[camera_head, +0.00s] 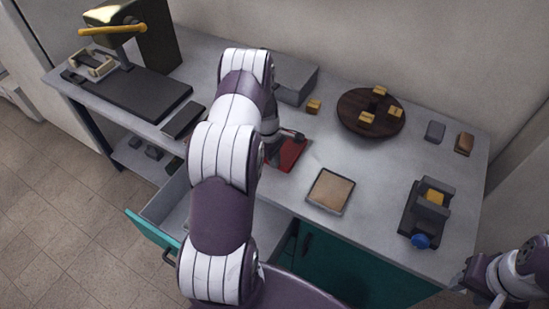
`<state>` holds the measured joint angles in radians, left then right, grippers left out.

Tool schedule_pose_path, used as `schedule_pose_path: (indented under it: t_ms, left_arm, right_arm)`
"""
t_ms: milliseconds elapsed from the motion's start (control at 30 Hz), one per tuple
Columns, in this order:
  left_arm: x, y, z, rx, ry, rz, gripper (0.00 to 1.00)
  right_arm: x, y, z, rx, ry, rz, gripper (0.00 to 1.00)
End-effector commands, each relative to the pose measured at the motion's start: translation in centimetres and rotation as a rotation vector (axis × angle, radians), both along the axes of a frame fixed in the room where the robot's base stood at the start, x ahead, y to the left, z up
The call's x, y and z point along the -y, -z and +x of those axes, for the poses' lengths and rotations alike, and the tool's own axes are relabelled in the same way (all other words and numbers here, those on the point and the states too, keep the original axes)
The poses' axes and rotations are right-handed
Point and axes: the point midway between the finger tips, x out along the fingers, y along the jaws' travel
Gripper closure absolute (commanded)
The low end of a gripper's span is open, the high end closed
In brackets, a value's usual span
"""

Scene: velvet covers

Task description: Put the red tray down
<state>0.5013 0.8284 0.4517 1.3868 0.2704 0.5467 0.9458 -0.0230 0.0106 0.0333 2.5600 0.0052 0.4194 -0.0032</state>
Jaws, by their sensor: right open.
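The red tray (291,154) is a small flat red piece at the middle of the grey worktop, partly hidden behind my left arm. My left gripper (292,136) is at the tray's far edge, mostly hidden by its own arm. I cannot tell whether its fingers are shut on the tray or whether the tray touches the worktop. My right gripper (462,284) is open at the lower right, off the worktop's front edge and far from the tray.
A tan-topped square tray (345,205) lies right of the red one. A round dark board (352,126) with several yellow blocks and a grey box (298,83) stand behind. A dark device with a blue knob (413,228) is at right. A drawer (163,211) is open below.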

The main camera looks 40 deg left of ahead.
Motion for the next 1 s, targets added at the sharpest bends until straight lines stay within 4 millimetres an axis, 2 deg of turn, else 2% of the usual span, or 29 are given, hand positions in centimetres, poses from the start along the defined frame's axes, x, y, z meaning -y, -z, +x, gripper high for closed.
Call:
schedule_pose_path:
  t_ms: [100, 400, 467, 500, 733, 867, 1000]
  left_arm:
    - [0.0, 0.8, 0.0, 0.001, 0.001, 0.001, 1.0]
    - [0.0, 1.2, 0.0, 0.001, 0.002, 0.001, 1.0]
    - [0.0, 1.0, 0.0, 0.001, 0.002, 0.001, 0.77]
    - [0.0, 1.0, 0.0, 0.001, 0.002, 0.001, 0.71]
    - [0.0, 1.0, 0.0, 0.001, 0.001, 0.001, 0.71]
    - [-0.1, 0.0, 0.1, 0.004, 0.0, 0.002, 0.71]
    - [-0.7, -3.2, 0.1, 0.007, 0.001, 0.004, 0.71]
  right_arm:
    - [0.0, -0.3, 0.0, 0.0, 0.0, 0.0, 0.57]
    - [0.0, 0.2, 0.0, 0.0, 0.0, 0.0, 0.57]
    - [0.0, 0.0, 0.0, 0.0, 0.0, 0.0, 0.57]
    - [0.0, 0.0, 0.0, 0.0, 0.0, 0.0, 0.57]
    - [0.0, 0.0, 0.0, 0.0, 0.0, 0.0, 0.57]
    - [0.0, -0.1, 0.0, 0.0, 0.0, 0.0, 0.57]
    - [0.0, 0.4, 0.0, 0.0, 0.0, 0.0, 0.57]
